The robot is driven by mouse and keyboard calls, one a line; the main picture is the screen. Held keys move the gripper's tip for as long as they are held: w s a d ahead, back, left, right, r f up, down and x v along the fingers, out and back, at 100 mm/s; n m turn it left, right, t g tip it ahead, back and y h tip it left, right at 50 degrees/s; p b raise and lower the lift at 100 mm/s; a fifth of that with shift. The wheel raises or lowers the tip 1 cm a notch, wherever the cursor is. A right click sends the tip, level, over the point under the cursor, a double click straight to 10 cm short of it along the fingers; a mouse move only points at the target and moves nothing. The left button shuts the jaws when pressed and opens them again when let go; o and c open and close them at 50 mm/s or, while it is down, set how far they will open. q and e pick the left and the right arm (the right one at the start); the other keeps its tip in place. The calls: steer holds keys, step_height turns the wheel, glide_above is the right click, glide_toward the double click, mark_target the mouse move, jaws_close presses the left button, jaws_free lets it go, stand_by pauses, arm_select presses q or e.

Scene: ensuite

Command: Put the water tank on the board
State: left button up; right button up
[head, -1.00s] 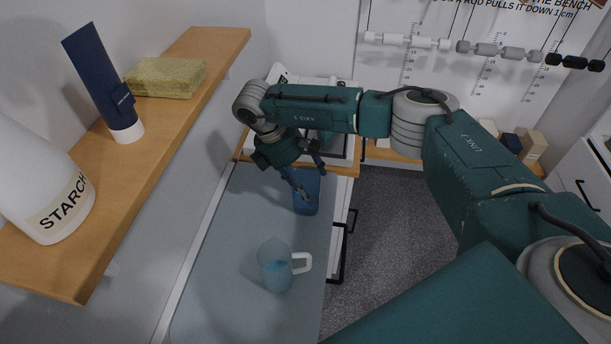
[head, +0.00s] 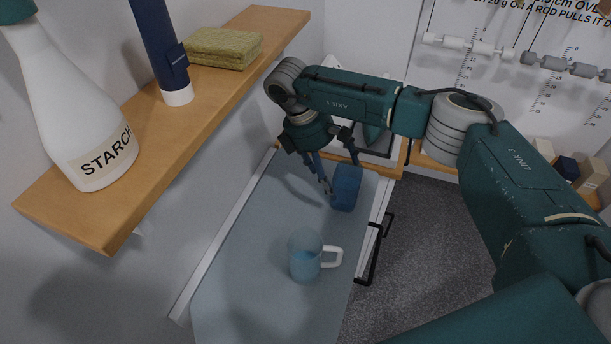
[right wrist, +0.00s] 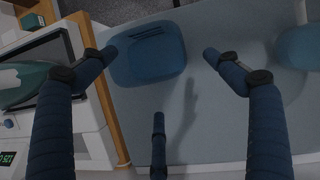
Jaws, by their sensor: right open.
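A dark blue, box-like container (head: 346,188), which looks like the water tank, rests on the grey-blue surface (head: 245,270) near its far end. My right gripper (head: 336,172) is open and empty, just above and beside it. In the right wrist view the tank (right wrist: 150,58) shows between two spread fingers of the gripper (right wrist: 158,54), with a third finger below it. I cannot tell whether any finger touches it. A wooden board (head: 386,170) runs along the far end of the surface; its edge also shows in the right wrist view (right wrist: 104,85). My left gripper is out of view.
A pale blue jug (head: 305,262) with a white handle stands nearer on the surface. A wooden shelf (head: 125,215) above left holds a starch bottle (head: 85,125), a dark blue tube (head: 163,50) and a sponge-like block (head: 223,47). A teal iron (right wrist: 22,85) lies beyond the tank.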

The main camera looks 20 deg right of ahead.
steer(key=w+a+b, duration=0.1)
steer(key=a, duration=0.1)
steer(key=w+a+b, duration=0.1)
steer(key=a, duration=0.1)
steer(key=w+a+b, duration=0.1)
steer(key=a, duration=0.2)
steer(key=shift+f, duration=0.2)
steer(key=shift+w+a+r+b, duration=0.1)
steer(key=shift+w+a+b, duration=0.1)
steer(key=shift+a, duration=0.15)
steer(key=shift+w+a+r+b, duration=0.1)
steer(key=shift+a+b, duration=0.05)
steer(key=shift+a, duration=0.15)
